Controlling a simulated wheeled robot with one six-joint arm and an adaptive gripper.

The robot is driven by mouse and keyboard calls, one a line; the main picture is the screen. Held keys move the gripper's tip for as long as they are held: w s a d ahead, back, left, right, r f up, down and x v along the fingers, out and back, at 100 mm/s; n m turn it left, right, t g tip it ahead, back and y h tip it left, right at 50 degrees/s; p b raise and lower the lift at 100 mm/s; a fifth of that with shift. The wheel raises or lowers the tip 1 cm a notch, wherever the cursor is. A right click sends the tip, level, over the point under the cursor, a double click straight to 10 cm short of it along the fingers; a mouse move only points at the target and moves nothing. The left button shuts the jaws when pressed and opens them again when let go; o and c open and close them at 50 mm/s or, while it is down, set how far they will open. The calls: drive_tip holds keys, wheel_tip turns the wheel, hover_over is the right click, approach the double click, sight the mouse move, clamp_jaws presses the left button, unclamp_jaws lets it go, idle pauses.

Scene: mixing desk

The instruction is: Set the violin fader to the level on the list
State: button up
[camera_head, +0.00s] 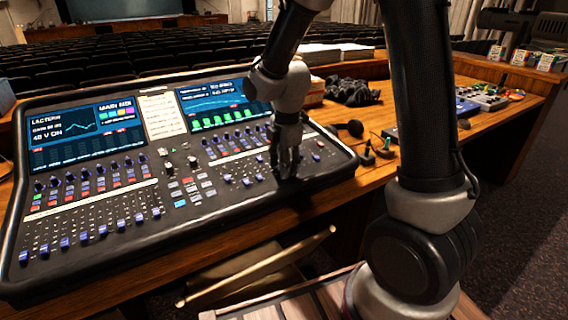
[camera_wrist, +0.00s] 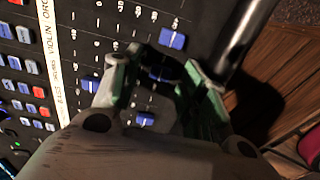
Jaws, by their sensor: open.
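The mixing desk (camera_head: 108,199) has a right-hand fader bank, and my gripper (camera_head: 288,168) is low over it, pointing down. In the wrist view my gripper (camera_wrist: 157,66) is open, with a blue fader cap (camera_wrist: 160,75) between its fingertips; contact cannot be told. Other blue caps show beside it: an upper cap (camera_wrist: 172,38), a left cap (camera_wrist: 90,85) and a lower cap (camera_wrist: 145,119). A pale label strip (camera_wrist: 54,55) reads bass, drums, violin and part of another word. I cannot tell surely which cap is violin's. A cream list (camera_head: 162,115) stands between the screens, too small to read.
The left screen (camera_head: 86,128) and right screen (camera_head: 220,104) are at the desk's back. A dark cloth heap (camera_head: 352,91), small plugs (camera_head: 368,153) and a pedal-like box (camera_head: 484,97) lie on the wooden table to the right.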

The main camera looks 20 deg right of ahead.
clamp_jaws()
drive_tip(key=shift+w+a+r, duration=0.1)
drive_tip(key=shift+w+a, duration=0.1)
drive_tip(key=shift+w, duration=0.75)
drive_tip(key=shift+w+a+r, duration=0.1)
drive_tip(key=shift+w+a, duration=0.1)
drive_tip(key=shift+w, duration=0.7)
unclamp_jaws()
wheel_tip(320, 180, up, 12)
drive_tip(key=s, duration=0.1)
drive_tip(key=shift+s+d, duration=0.15)
drive_tip(key=shift+f, duration=0.1)
